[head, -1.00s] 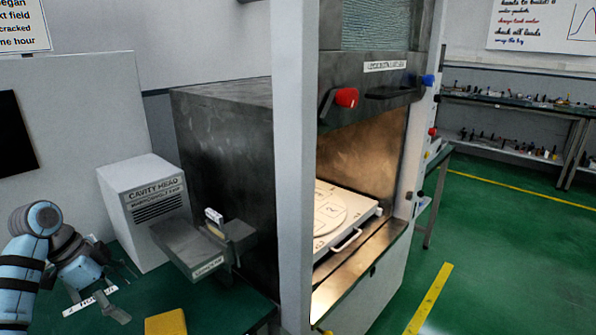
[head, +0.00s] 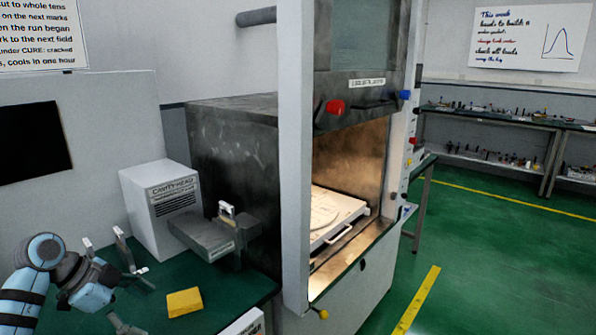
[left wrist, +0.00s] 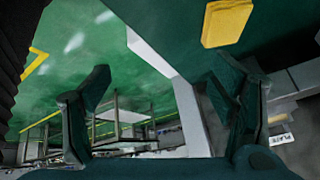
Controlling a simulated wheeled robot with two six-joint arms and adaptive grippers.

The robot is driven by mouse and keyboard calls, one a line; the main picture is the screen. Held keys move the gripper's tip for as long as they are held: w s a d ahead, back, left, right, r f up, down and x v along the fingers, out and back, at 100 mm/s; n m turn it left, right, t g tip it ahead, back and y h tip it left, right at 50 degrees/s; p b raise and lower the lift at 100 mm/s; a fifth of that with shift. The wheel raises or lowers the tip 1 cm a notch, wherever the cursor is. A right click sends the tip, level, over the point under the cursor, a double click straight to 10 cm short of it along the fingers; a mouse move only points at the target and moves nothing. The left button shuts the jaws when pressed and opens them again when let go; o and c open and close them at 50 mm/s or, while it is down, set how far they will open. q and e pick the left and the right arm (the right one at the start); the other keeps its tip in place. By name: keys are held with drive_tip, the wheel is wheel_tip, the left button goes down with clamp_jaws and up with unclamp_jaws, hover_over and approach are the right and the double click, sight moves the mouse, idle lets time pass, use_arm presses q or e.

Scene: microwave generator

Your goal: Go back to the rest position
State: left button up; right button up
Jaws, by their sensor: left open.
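My left gripper (head: 130,275) is at the lower left of the head view, over the green bench, with its fingers spread and nothing between them. In the left wrist view its two fingers (left wrist: 160,95) stand wide apart with empty space between them. My right gripper is in neither view.
A yellow block (head: 184,302) lies on the green bench (head: 225,290), right of my left gripper; it also shows in the left wrist view (left wrist: 227,22). Behind are the cavity head box (head: 165,208) and the open microwave chamber with a white tray (head: 345,232). Green floor (head: 480,270) is free at right.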

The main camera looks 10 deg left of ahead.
use_arm(q)
drive_tip(key=w+d+r+m+t+h, duration=0.2)
drive_tip(key=w+d+m+t+h, duration=0.2)
drive_tip(key=d, duration=0.6)
drive_tip(key=d+r+n+t+h, duration=0.2)
drive_tip(key=d+r+t+h, duration=0.2)
drive_tip(key=d+r+t, duration=0.3)
drive_tip(key=s+a+f+n+y, duration=0.4)
drive_tip(key=a+f+n+y, duration=0.2)
drive_tip(key=n+y, duration=0.25)
drive_tip(key=s+a+f+n+y, duration=0.55)
drive_tip(key=f+n+y, duration=0.2)
drive_tip(key=y, duration=0.25)
drive_tip(key=s+d+f+g+h, duration=0.1)
drive_tip(key=s+d+f+g, duration=0.1)
drive_tip(key=s+f+g, duration=0.4)
drive_tip(key=s+d+f+m+g+h, duration=0.1)
drive_tip(key=s+d+f+h, duration=0.15)
drive_tip(key=s+f, duration=0.4)
drive_tip(key=s+d+f+g+h, duration=0.1)
drive_tip(key=s+d+f+g, duration=0.25)
drive_tip(key=s, duration=0.55)
wheel_tip(320, 180, down, 20)
drive_tip(key=s+a+g, duration=0.2)
drive_tip(key=s+f+g, duration=0.1)
drive_tip(key=s+f, duration=1.2)
drive_tip(key=s, duration=0.1)
drive_tip(key=shift+s+a, duration=0.3)
drive_tip(key=shift+a, duration=0.1)
